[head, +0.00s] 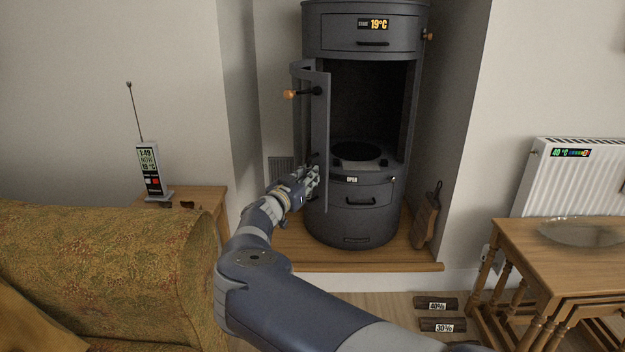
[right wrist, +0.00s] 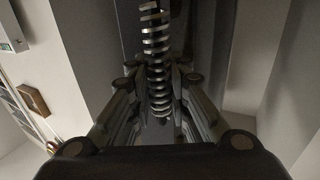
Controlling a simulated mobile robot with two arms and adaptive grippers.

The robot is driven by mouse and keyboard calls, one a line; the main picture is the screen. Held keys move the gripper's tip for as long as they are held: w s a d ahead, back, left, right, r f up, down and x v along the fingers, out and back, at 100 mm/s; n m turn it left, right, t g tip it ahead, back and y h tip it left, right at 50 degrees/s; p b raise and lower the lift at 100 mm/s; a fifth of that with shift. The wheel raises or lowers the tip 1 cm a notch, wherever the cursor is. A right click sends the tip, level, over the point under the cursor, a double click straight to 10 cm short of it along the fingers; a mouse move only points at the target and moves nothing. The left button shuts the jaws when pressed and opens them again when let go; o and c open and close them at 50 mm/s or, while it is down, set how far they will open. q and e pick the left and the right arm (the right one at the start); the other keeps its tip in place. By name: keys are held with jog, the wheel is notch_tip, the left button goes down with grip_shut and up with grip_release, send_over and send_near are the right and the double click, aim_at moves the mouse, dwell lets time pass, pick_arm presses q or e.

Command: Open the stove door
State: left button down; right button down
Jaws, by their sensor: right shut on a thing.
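The dark grey stove (head: 360,215) stands in the alcove. Its stove door (head: 321,130) is swung out to the left, and the dark firebox (head: 372,105) shows. An orange-tipped handle (head: 297,93) is high on the door. The exact contact is hidden in the head view. In the right wrist view, the fingers (right wrist: 160,90) surround a metal coil in front of a dark surface; I cannot tell what the coil belongs to. My left gripper is not in view.
The stove stands on a wooden-edged hearth (head: 405,262). A patterned sofa (head: 110,270) and a side table (head: 205,198) with a radio-like device (head: 151,172) are at the left. Wooden tables (head: 560,250) and a radiator (head: 575,180) are at the right. Two labelled logs (head: 441,325) lie on the floor.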

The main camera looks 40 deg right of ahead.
jog(key=shift+a+f, duration=0.2)
jog(key=shift+a, duration=0.05)
jog(key=c, duration=1.8)
grip_release()
jog(key=shift+r, duration=0.15)
jog(key=shift+v, duration=3.75)
